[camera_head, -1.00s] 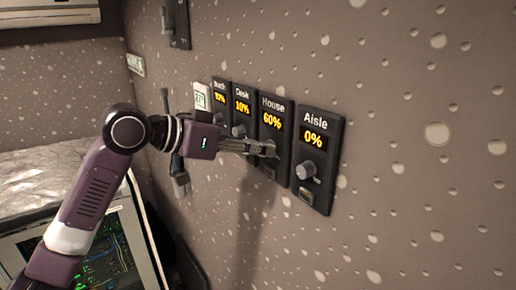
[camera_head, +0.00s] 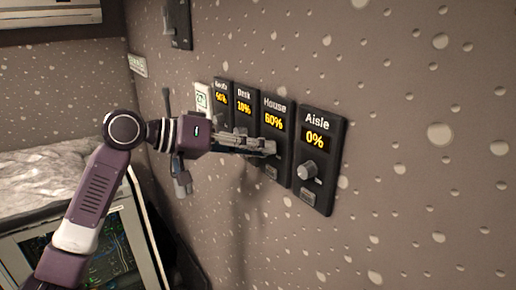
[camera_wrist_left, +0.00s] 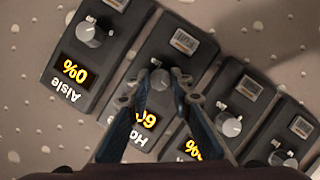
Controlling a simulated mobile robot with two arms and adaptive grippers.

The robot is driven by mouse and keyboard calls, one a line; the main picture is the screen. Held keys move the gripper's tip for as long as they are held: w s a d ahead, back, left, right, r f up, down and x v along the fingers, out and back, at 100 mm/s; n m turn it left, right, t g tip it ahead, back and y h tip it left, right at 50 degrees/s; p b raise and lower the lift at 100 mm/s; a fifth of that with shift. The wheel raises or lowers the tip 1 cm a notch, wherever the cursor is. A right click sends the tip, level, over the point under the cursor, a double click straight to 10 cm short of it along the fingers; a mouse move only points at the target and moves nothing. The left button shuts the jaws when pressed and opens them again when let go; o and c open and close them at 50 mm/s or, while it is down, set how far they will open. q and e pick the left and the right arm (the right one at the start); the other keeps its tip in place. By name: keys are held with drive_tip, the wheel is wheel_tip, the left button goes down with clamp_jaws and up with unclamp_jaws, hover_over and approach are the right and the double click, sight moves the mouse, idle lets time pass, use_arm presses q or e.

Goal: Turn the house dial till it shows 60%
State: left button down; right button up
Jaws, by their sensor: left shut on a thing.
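The House panel (camera_head: 275,104) is a dark wall unit whose yellow display reads 60% in the head view. My left gripper (camera_head: 267,147) reaches in from the left and its fingers are shut on the House dial, which they hide in the head view. In the left wrist view the two fingers (camera_wrist_left: 164,74) close around the grey House dial (camera_wrist_left: 181,76). The House display (camera_wrist_left: 149,117) is partly covered by a finger there. My right gripper is not in view.
The Aisle panel (camera_head: 324,122), reading 0%, is just right of House and has its own knob (camera_head: 307,170). The Desk panel (camera_head: 243,98) and another panel (camera_head: 221,90) stand close on the left. A monitor (camera_head: 120,255) sits at lower left.

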use_arm(q)
drive_tip(key=shift+f, duration=0.1)
drive_tip(key=c, duration=1.7)
unclamp_jaws()
drive_tip(key=shift+c, duration=0.2)
drive_tip(key=v, duration=1.2)
drive_tip(key=shift+d, duration=0.1)
